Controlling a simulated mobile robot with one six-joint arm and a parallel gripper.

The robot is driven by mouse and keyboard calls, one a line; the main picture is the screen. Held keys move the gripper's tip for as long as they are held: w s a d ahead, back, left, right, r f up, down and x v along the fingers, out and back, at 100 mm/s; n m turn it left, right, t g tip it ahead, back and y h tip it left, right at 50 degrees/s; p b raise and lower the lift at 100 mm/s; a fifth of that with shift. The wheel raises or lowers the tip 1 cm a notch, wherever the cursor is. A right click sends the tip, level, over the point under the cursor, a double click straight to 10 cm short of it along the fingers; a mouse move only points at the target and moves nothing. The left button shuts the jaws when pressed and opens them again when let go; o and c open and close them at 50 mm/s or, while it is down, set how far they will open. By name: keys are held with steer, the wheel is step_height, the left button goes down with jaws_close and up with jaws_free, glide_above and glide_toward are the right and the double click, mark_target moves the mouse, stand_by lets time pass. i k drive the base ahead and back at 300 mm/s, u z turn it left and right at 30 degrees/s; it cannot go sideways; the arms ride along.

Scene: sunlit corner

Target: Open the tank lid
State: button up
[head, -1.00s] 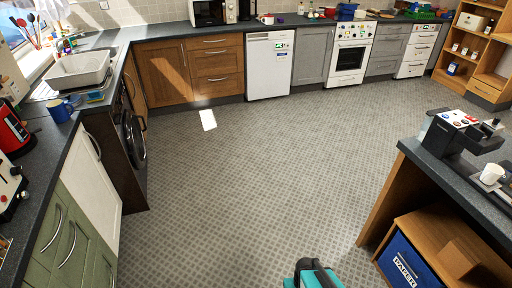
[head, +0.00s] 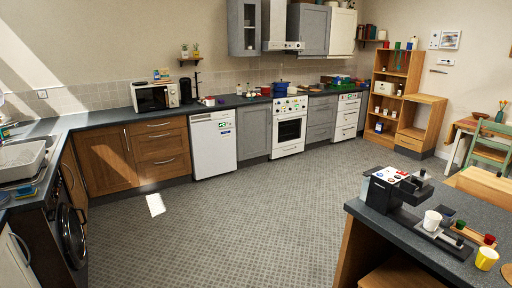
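A black and grey coffee machine (head: 392,190) stands on the dark worktop at the right. Its top panel carries several coloured buttons. A white cup (head: 432,221) stands by its front, to the right. I cannot make out a separate tank or lid on this machine at this distance. A slim dark appliance (head: 187,91) stands on the back counter beside the microwave, too small to tell its details. My gripper is not in view.
The dark worktop (head: 352,207) of the island fills the lower right and holds a yellow cup (head: 486,258) and other small items. The tiled floor (head: 230,235) between island and back cabinets is clear. A green chair (head: 490,145) stands at far right.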

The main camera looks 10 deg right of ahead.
mark_target(367, 174)
steer(key=k, duration=1.3)
steer(key=z, duration=0.2)
steer(key=i, duration=1.45)
steer(key=u, duration=0.65)
steer(key=i, duration=0.5)
steer(key=u, duration=0.1)
